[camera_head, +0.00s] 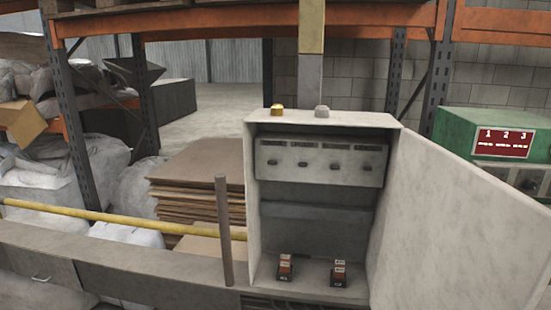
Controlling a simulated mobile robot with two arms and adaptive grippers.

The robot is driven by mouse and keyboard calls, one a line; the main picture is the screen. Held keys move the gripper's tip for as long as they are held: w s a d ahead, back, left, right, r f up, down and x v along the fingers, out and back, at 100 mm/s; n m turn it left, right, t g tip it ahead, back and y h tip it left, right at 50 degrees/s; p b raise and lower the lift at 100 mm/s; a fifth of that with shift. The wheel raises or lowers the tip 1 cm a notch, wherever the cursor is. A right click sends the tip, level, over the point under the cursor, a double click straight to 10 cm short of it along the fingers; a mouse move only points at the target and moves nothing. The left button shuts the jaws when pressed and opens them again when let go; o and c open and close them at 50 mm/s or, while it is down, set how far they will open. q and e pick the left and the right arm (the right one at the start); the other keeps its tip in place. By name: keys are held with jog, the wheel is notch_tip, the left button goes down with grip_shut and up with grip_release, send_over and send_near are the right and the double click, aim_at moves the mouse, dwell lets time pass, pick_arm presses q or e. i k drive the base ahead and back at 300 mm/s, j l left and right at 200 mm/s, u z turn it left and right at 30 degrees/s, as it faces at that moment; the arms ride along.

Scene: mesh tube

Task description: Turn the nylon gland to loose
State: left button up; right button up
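An open grey metal box (252,220) stands right of centre in the head view. On its top sit two small glands. The left one is brass-coloured (277,110). The right one is pale grey (322,112) and looks like the nylon gland. Both stand upright. I cannot tell from here how tight the grey gland is. Neither of my grippers is in the head view, and nothing is touching the glands.
The box's door (460,220) swings open to the right. A green unit (455,133) with a red display stands behind it. A grey post (224,230) rises left of the box. A yellow-topped upright (311,60) is directly behind the grey gland. Orange shelving (220,22) spans the back.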

aim_at(321, 111)
jog(key=i+l+u, duration=0.15)
jog(key=l+u, duration=0.2)
jog(key=l, duration=0.85)
jog(key=l+u, duration=0.35)
jog(key=l, duration=0.8)
